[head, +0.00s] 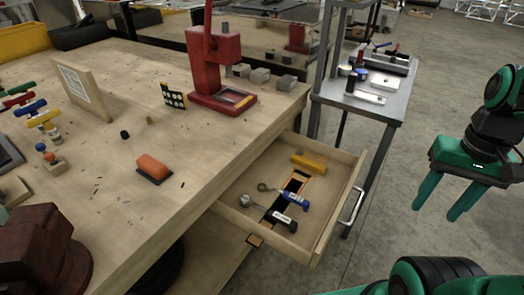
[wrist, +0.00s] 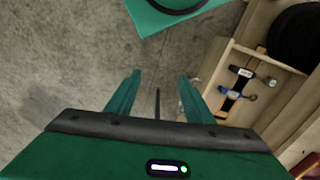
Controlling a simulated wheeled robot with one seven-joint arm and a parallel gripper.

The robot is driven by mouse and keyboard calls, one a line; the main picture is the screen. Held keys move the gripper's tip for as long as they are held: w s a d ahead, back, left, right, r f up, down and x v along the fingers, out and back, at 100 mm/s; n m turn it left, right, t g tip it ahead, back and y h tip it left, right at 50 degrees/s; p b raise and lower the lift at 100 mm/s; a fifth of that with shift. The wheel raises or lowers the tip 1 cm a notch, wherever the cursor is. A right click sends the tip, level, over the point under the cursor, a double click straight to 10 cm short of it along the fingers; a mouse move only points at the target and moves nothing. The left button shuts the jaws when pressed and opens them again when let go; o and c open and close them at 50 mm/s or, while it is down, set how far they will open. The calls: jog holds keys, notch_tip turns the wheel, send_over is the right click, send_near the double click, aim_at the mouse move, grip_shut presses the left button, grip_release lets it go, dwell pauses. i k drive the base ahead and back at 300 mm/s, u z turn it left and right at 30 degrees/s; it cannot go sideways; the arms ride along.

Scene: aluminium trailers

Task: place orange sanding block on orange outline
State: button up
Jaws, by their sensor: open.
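The orange sanding block (head: 153,168) lies on the wooden bench top, left of the open drawer. Orange edging shows around a dark strip (head: 297,183) on the drawer floor, partly covered by tools. My gripper (head: 438,210) is open and empty, fingers down, over the floor at the right, well away from the block. In the wrist view my gripper (wrist: 158,88) has nothing between its fingers; the block is not in that view.
The open drawer (head: 335,220) holds a yellow block (head: 309,162), a blue-handled tool (head: 290,197) and a dark-handled tool (head: 282,216). A red press (head: 216,70) and upright board (head: 82,88) stand on the bench. A grey cart (head: 372,107) stands behind the drawer.

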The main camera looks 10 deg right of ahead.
aim_at(296, 181)
jog(key=z, duration=0.6)
jog(key=k, duration=1.3)
jog(key=u, duration=1.6)
jog(key=i, duration=1)
